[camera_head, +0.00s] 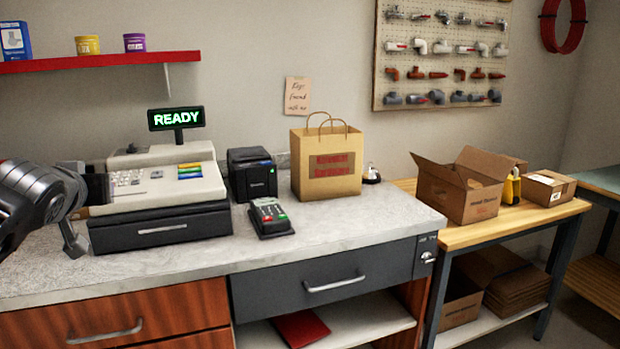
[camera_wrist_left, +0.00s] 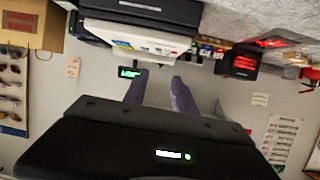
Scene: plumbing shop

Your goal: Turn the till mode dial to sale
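The till (camera_head: 160,190) stands on the counter at the left of the head view, with a pale sloped top and a dark drawer. Its raised display (camera_head: 176,118) reads READY in green. A small round feature (camera_head: 156,174) right of the keypad may be the mode dial; its setting is too small to read. My left gripper (camera_head: 82,214) is at the till's left side, partly hidden by my arm. In the left wrist view its two fingers (camera_wrist_left: 158,80) are apart with nothing between them. The till (camera_wrist_left: 137,38) appears inverted there. My right gripper is not in view.
A black printer (camera_head: 252,174), a card reader (camera_head: 270,217) and a paper bag (camera_head: 326,162) stand right of the till. A red shelf (camera_head: 100,61) hangs above. The counter front (camera_head: 180,262) is clear. An open carton (camera_head: 460,190) is on the wooden bench.

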